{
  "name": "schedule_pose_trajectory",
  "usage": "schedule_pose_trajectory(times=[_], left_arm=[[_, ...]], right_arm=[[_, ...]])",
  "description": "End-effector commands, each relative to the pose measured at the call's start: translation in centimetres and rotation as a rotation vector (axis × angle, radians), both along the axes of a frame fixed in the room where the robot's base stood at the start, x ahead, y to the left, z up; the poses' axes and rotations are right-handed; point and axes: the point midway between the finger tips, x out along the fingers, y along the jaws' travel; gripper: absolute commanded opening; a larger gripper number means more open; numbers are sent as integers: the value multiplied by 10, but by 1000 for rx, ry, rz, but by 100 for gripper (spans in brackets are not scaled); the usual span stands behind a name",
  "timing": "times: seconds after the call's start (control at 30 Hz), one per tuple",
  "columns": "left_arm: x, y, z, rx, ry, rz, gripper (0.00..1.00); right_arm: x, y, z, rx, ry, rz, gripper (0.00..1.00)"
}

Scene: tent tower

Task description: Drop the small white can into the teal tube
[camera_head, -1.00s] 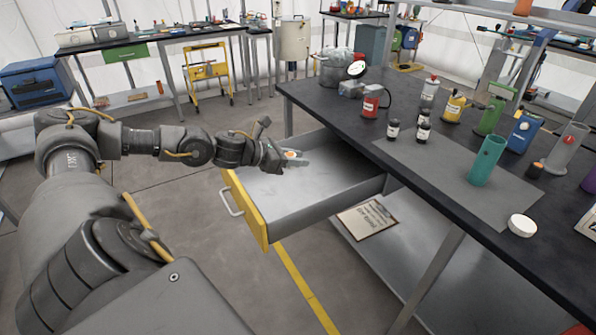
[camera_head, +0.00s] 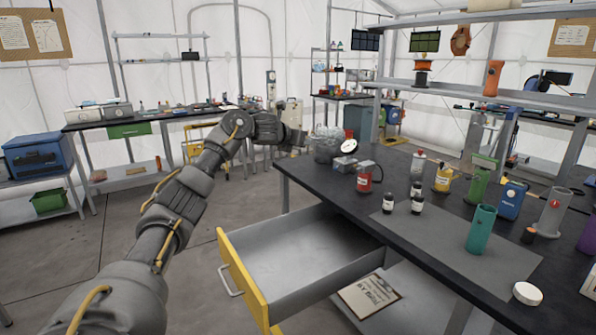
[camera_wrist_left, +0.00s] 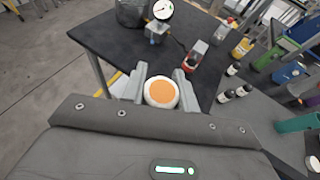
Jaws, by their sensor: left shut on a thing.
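My left gripper (camera_head: 298,139) is raised at the far left corner of the dark bench. In the left wrist view its two fingers (camera_wrist_left: 160,86) are shut on a small white can (camera_wrist_left: 161,93) with an orange top. In the head view the can is too small to make out clearly. The teal tube (camera_head: 481,229) stands upright on the grey mat, to the right of and nearer than the gripper; it also shows at the right edge of the left wrist view (camera_wrist_left: 298,122). My right gripper is in neither view.
The yellow-fronted drawer (camera_head: 242,272) is open and looks empty. Small dark bottles (camera_head: 388,203), a red container (camera_head: 364,180), a green holder (camera_head: 477,187), a blue can (camera_head: 511,200) and a grey tube (camera_head: 551,212) crowd the bench.

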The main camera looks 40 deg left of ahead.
Motion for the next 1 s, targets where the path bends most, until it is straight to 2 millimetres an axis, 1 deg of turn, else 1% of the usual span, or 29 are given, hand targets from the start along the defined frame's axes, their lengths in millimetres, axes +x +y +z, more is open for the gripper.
schedule_pose_trajectory(times=[0.03,0.07,0.1,0.23,0.37,0.47,0.5,0.57,0.6,0.63,0.77,0.83,0.9,0.97,1.0], left_arm=[[12,5,3,-10,0,47,8],[19,10,4,-10,1,83,8],[28,17,1,-11,5,138,8],[44,37,-17,-6,7,283,8],[51,52,-47,-1,10,418,8],[50,61,-77,3,13,528,8],[48,63,-91,3,12,575,8],[42,68,-110,5,13,642,8],[37,69,-124,6,13,686,8],[33,70,-133,6,12,720,8],[6,71,-175,10,10,862,8],[-11,66,-195,10,8,927,8],[-29,54,-212,12,6,964,8],[-39,39,-219,9,3,965,8],[-44,29,-222,7,2,955,8]], right_arm=[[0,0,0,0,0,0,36],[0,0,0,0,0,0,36],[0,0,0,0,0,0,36],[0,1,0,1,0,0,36],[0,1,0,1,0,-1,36],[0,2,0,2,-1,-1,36],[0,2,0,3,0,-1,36],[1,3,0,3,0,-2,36],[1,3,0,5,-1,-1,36],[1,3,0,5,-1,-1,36],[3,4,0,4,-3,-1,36],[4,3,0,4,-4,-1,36],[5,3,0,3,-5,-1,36],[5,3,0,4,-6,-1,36],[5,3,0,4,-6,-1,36]])
